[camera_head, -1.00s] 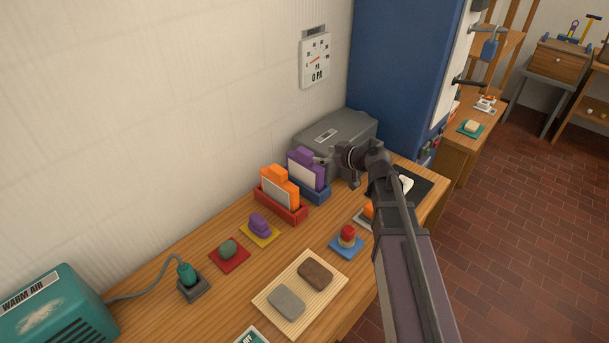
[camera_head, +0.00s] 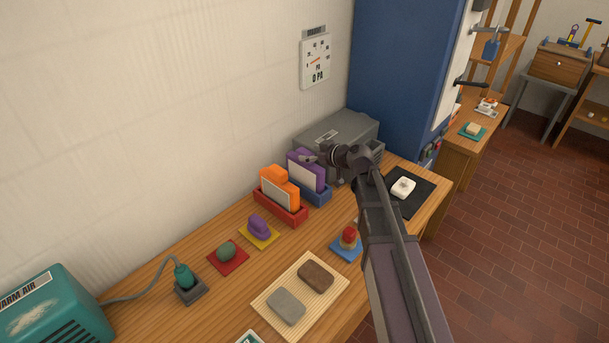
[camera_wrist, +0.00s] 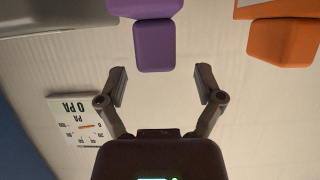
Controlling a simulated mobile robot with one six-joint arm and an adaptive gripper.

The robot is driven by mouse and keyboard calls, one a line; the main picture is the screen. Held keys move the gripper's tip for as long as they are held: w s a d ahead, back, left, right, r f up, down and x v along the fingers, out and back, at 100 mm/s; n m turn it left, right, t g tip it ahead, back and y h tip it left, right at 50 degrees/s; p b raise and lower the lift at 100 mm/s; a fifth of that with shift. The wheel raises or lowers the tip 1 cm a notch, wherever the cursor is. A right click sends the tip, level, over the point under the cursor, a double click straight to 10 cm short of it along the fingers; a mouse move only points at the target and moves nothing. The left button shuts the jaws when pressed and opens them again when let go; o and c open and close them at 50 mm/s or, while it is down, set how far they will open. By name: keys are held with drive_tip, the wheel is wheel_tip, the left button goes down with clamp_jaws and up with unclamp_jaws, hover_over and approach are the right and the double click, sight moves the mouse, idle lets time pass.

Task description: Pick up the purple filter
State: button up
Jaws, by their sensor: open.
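The purple filter (camera_head: 295,157) has a pale front panel and stands upright in a blue holder (camera_head: 320,198) on the bench. In the wrist view the filter's purple tab (camera_wrist: 155,45) hangs down from the top edge of the picture. My gripper (camera_head: 312,159) is beside the upper part of the filter in the head view. In the wrist view my gripper (camera_wrist: 161,78) is open, its two fingers spread to either side below the tab, with nothing between them. The tab's end lies roughly centred, just beyond the fingertips.
An orange filter (camera_head: 275,173) stands in a red holder (camera_head: 281,212) close on the left. A grey box (camera_head: 330,128) is behind. A 0 PA gauge (camera_head: 315,62) hangs on the wall. A white block (camera_head: 403,187) lies on a black mat (camera_head: 422,190) to the right.

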sight(301, 152)
drive_tip(key=b+x, duration=0.1)
drive_tip(key=x, duration=0.2)
drive_tip(key=shift+w+d+f, duration=0.1)
drive_tip(key=shift+w+f, duration=0.05)
drive_tip(key=shift+w, duration=0.1)
drive_tip(key=shift+b+x, duration=0.3)
drive_tip(key=shift+x, duration=0.5)
drive_tip(key=shift+s, duration=0.1)
clamp_jaws()
